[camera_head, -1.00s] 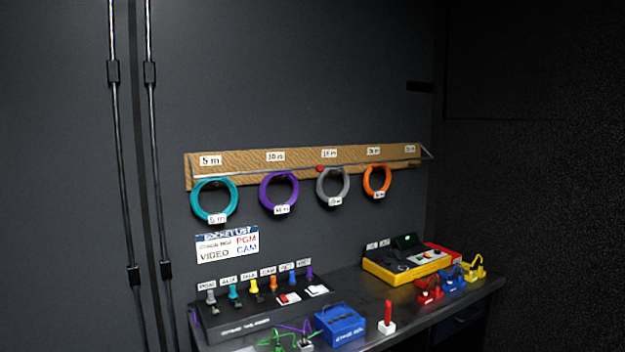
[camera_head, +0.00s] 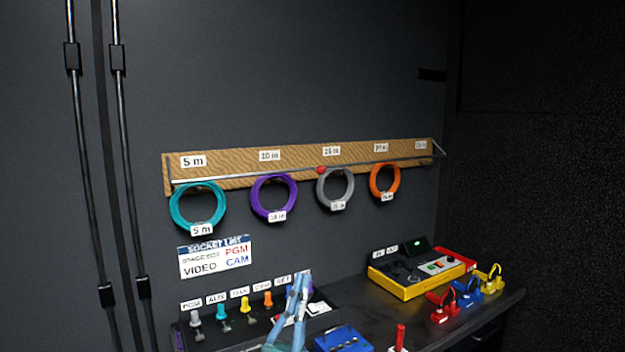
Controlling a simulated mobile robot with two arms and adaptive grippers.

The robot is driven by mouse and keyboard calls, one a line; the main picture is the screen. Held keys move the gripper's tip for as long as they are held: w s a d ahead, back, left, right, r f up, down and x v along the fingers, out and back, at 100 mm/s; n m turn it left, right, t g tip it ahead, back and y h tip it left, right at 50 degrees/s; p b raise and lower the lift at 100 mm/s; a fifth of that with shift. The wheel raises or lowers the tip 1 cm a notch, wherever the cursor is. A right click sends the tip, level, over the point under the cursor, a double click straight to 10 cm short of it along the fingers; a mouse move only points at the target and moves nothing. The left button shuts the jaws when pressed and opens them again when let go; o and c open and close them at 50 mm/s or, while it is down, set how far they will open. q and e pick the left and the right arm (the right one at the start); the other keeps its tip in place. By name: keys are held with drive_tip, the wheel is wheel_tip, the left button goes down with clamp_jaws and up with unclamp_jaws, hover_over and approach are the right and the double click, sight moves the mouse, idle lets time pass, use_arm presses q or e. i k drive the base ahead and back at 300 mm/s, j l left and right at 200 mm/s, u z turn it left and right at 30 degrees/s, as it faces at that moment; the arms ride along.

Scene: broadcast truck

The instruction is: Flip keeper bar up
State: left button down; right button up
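The keeper bar (camera_head: 260,174) is a thin grey metal rod running across the front of a wooden board (camera_head: 228,158) on the dark wall. A red knob (camera_head: 321,169) sits near its middle. Cable coils hang below the board: teal (camera_head: 177,214), purple (camera_head: 254,200), grey (camera_head: 319,192) and orange (camera_head: 372,185). My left gripper (camera_head: 298,285), pale blue, rises from the bottom edge over the socket panel, below and apart from the bar. Its finger gap is too small to tell. My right gripper is not in view.
A dark desk (camera_head: 480,312) below carries a socket panel (camera_head: 238,325) with coloured plugs, a blue box (camera_head: 345,339), an upright red stick (camera_head: 400,336) and a yellow-red console (camera_head: 410,287). Red, blue and yellow connectors stand at right. The wall area before the board is clear.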

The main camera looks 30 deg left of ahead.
sight(320, 169)
drive_tip(key=i+j, duration=1.05)
drive_tip(key=i, duration=0.2)
